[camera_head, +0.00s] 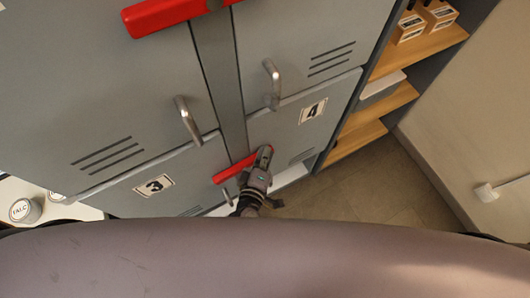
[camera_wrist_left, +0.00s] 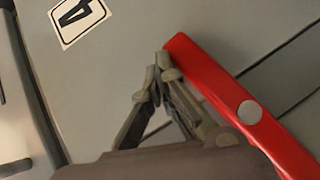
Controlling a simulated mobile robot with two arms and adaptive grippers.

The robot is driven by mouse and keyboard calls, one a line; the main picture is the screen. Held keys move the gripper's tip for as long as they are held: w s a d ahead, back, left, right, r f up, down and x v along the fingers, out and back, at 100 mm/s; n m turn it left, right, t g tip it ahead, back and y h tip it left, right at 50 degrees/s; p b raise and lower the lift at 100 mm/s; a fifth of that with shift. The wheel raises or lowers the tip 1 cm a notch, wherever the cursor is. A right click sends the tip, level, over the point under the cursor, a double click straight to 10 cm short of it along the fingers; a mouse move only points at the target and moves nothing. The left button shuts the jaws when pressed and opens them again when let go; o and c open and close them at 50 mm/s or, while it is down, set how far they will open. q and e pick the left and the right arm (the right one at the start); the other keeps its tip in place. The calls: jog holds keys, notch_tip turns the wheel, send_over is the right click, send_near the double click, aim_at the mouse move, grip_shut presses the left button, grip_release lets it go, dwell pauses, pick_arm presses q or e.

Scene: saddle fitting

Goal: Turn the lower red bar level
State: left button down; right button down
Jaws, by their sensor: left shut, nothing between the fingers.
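The lower red bar (camera_head: 232,171) lies across the grey post between doors 3 and 4. It runs close to the line of the door edges; I cannot tell if it is exactly level. In the left wrist view the red bar (camera_wrist_left: 204,72) shows a round grey pivot disc (camera_wrist_left: 249,112). My left gripper (camera_head: 265,151) is at the bar's right end, by door 4. In the wrist view the left gripper's fingertips (camera_wrist_left: 160,64) are together and empty, beside the bar's end; whether they touch it is unclear. My right gripper is not in view.
An upper red bar (camera_head: 170,14) crosses the post above. Metal handles (camera_head: 187,120) and (camera_head: 271,85) stick out from the upper doors. Open wooden shelves (camera_head: 385,98) stand to the right, with free floor (camera_head: 370,180) below. A white can (camera_head: 25,210) stands at the left.

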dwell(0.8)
pick_arm(q)
jog(key=v, duration=1.2)
jog(key=shift+d, duration=0.15)
jog(key=s+a+f+m+g, duration=0.3)
jog(key=s+f+m, duration=0.1)
jog(key=f, duration=0.8)
jog(key=s+a+f+m+g, duration=0.25)
jog(key=f+m, duration=0.25)
jog(key=f, duration=0.7)
jog(key=s+a+f+m+g+y+b, duration=0.1)
jog(key=s+a+f+m+g+y, duration=0.2)
jog(key=s+a+f, duration=1)
jog(key=s+a+m+g, duration=0.1)
jog(key=s+m+g, duration=0.1)
jog(key=g, duration=0.3)
jog(key=shift+a+f+m+b, duration=0.2)
jog(key=shift+f+m+b, duration=0.1)
jog(key=shift+s, duration=0.1)
